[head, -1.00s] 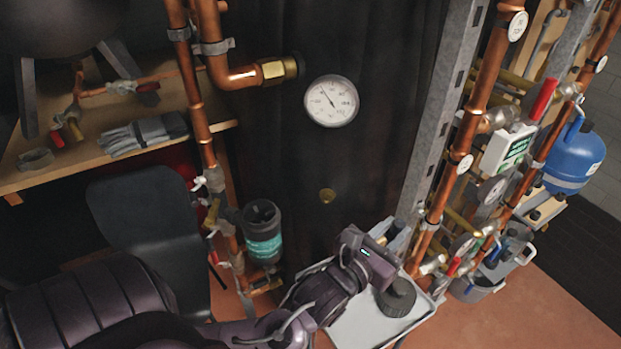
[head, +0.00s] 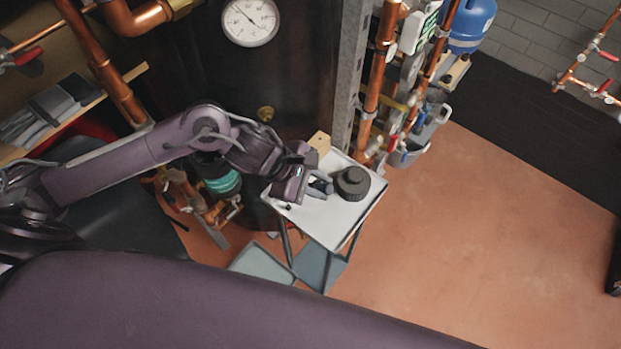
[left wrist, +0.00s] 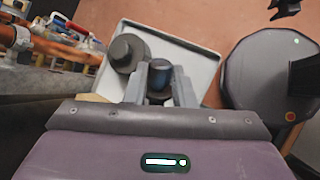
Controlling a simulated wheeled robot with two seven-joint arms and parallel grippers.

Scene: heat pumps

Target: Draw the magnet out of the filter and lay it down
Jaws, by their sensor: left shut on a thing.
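My left gripper (head: 319,187) is over the white tray (head: 345,222), beside a black ribbed cap (head: 352,181). Its jaws are shut on a dark, blue-tinted cylindrical piece, which appears to be the magnet (left wrist: 160,76), seen between the fingers in the left wrist view. Whether the piece touches the tray is unclear. The black filter (head: 212,167) with a teal band stands left of the tray, with my arm across its top. The cap also shows in the left wrist view (left wrist: 127,53), just left of the fingers.
A wooden block (head: 320,142) is at the tray's back edge. Copper pipes (head: 377,75) and valves rise behind the tray. A pressure gauge (head: 250,20) is on the dark tank. The tray's front part is bare, and open floor (head: 480,230) lies to the right.

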